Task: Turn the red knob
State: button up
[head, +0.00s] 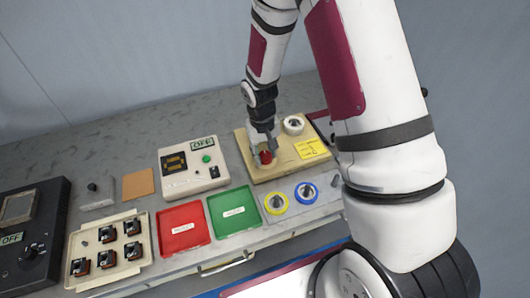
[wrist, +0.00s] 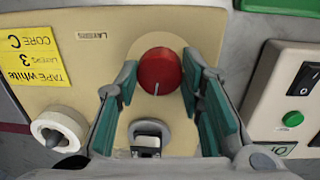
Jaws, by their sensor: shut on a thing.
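The red knob (head: 265,157) sits on the beige panel (head: 285,171) near the middle of the head view. In the wrist view the red knob (wrist: 160,70) shows its round face, with a pale pointer line toward the bottom of the picture. My gripper (head: 263,148) reaches down over it. In the wrist view the green-padded fingers of my gripper (wrist: 157,82) stand on either side of the knob and are shut on it. The fingers hide part of the knob in the head view.
A white knob (head: 293,125) and a yellow note (head: 312,148) reading "CORE C, LAYERS 3, TAPE white" are on the same panel. A control box (head: 193,178) stands to the left. Red (head: 183,228) and green (head: 234,211) trays lie in front.

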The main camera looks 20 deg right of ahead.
jog(key=n, duration=0.4)
jog(key=shift+n, duration=0.3)
jog(key=n, duration=0.5)
jog(key=shift+d, duration=0.1)
jog(key=n+p, duration=0.1)
jog(key=n, duration=0.5)
jog(key=shift+t, duration=0.3)
jog(key=shift+d+n+y, duration=0.1)
jog(key=shift+n+y, duration=0.3)
jog(key=shift+n, duration=1.9)
jog(key=o, duration=1.2)
jog(key=shift+c, duration=0.2)
jog(key=shift+r, duration=0.1)
